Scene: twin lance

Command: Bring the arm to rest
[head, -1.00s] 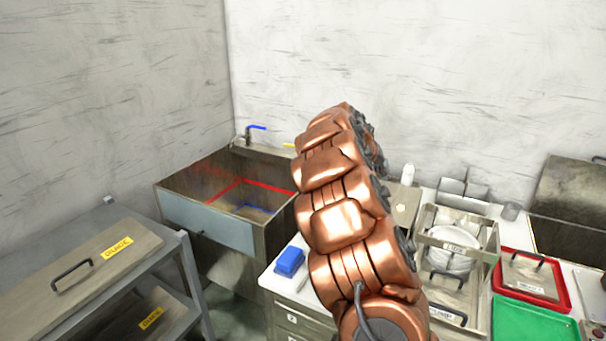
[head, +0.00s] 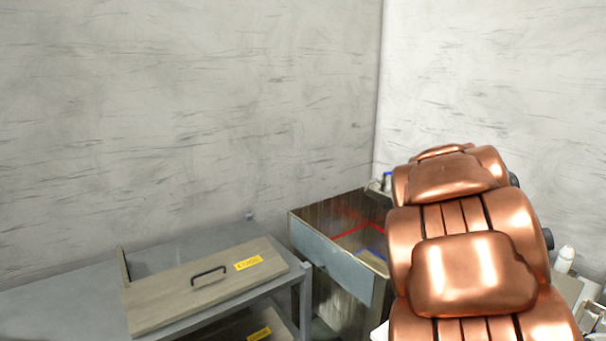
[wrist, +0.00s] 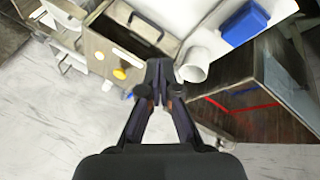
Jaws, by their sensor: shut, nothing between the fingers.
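My gripper (wrist: 160,78) shows in the wrist view with its two dark fingers together at the tips and nothing between them. It hangs over the counter area, apart from anything as far as I can tell. In the head view my copper arm fills the lower right, and my gripper is out of sight there.
The wrist view shows a blue block (wrist: 245,22) and a white cup-like thing (wrist: 195,66) near the fingers.

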